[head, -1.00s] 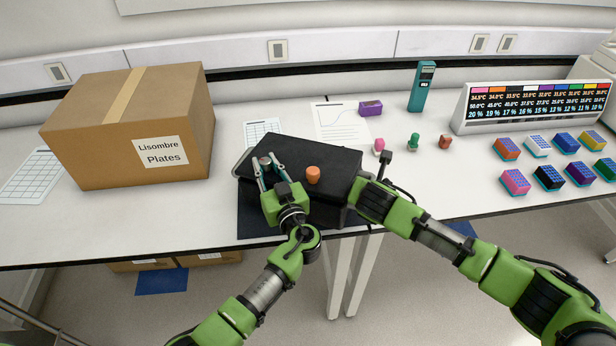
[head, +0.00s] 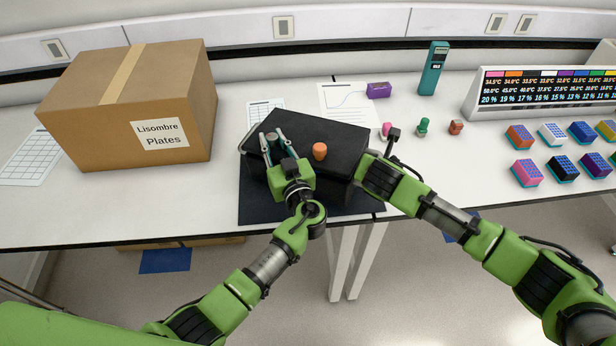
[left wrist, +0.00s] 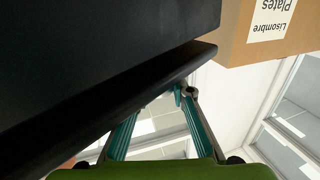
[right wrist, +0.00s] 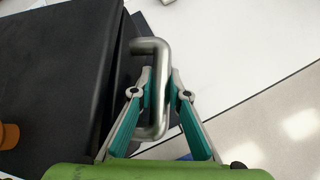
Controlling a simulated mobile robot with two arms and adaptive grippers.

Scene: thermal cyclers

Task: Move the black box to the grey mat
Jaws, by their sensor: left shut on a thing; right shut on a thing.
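The black box (head: 325,135), with a wide flat lid, is over the dark grey mat (head: 258,212) near the table's front edge. The mat shows in front of it; I cannot tell whether the box touches it. An orange knob-like piece (head: 320,151) is on the lid. My left gripper (head: 272,140) is shut at the box's left part; in the left wrist view its tips (left wrist: 183,92) are by the lid rim, and their exact grip is hidden. My right gripper (right wrist: 160,92) is shut on the box's metal side handle (right wrist: 150,48).
A large cardboard box (head: 100,110) stands to the left. Paper sheets (head: 350,105) lie behind the black box. Small coloured pieces (head: 422,127), several coloured racks (head: 525,172) and a display (head: 545,92) are to the right. The table front between cardboard box and mat is clear.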

